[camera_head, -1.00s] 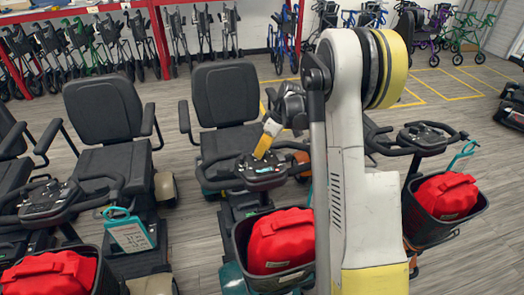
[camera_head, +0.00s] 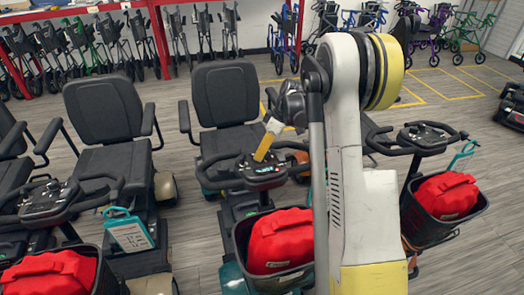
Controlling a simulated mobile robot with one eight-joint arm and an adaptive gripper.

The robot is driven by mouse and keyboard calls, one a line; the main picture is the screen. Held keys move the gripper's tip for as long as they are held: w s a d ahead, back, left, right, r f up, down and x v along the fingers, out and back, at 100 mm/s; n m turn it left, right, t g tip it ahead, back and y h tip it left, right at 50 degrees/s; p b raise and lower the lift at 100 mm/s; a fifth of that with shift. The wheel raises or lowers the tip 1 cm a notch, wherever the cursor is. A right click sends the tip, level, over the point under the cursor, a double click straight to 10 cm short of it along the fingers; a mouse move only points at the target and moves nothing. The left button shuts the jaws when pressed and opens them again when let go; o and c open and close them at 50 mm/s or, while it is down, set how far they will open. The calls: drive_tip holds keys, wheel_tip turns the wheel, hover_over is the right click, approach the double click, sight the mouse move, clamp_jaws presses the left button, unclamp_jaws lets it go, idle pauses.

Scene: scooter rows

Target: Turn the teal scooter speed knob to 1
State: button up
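The teal scooter (camera_head: 230,277) stands in the middle of the view, with a black seat, a red bag in its front basket and a dark control console (camera_head: 262,172) on its handlebar. My gripper (camera_head: 262,156) reaches down from my arm to this console. Its yellow finger part touches or hovers just above the console's top. The speed knob is hidden or too small to make out under the fingertips. Whether the fingers are closed around it cannot be told from here.
Another scooter with a console (camera_head: 48,200) and a teal tag (camera_head: 128,232) stands to the left. A scooter with a red bag (camera_head: 445,196) is at right, close to my arm. Walkers line the back wall. Grey floor is free behind the seats.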

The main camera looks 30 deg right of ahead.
drive_tip(key=shift+r, duration=0.1)
drive_tip(key=v, duration=1.2)
